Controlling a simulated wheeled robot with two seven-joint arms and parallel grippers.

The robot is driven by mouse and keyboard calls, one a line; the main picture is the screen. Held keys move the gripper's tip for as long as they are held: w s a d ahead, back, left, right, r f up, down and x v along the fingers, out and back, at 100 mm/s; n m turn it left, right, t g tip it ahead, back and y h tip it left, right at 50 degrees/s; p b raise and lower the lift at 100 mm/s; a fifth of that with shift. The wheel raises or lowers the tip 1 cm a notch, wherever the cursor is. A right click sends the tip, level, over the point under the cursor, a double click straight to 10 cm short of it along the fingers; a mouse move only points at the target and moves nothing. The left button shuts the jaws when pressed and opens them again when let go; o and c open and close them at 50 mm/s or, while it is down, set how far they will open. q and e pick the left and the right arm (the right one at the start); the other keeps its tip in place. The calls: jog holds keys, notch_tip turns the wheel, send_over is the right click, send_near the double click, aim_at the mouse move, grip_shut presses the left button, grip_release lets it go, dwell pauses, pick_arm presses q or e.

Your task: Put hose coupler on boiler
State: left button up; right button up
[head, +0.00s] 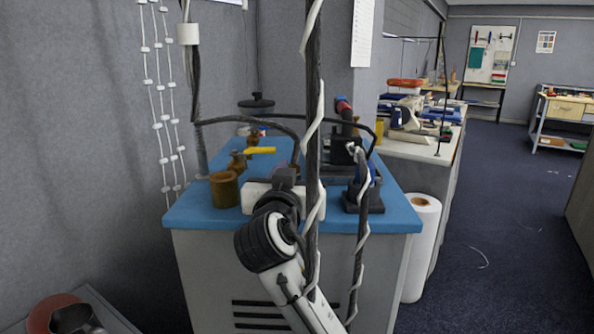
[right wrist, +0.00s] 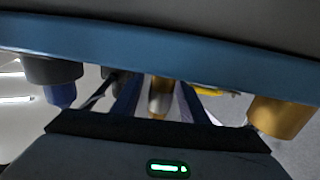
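My right gripper (head: 285,178) is over the front part of the blue-topped table, its arm rising from below. In the right wrist view, which looks inverted, its two fingers (right wrist: 158,98) stand apart. A small brass-and-white piece (right wrist: 160,93) shows in the gap; I see no clear contact and cannot tell its depth. I cannot tell for sure which piece is the hose coupler or the boiler. Small brass fittings (head: 237,161) and a yellow handle (head: 261,150) lie beyond the gripper. My left gripper is not in view.
A brown cylinder (head: 224,190) stands left of the gripper on the blue tabletop (head: 190,206), with a white block (head: 255,196) beside it. A dark stand (head: 372,203) with a blue part is to the right. Black cables hang in front. A white roll (head: 420,250) stands on the floor.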

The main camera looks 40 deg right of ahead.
jog(key=shift+r, duration=0.1)
jog(key=b+v, duration=0.1)
jog(key=v, duration=1.1)
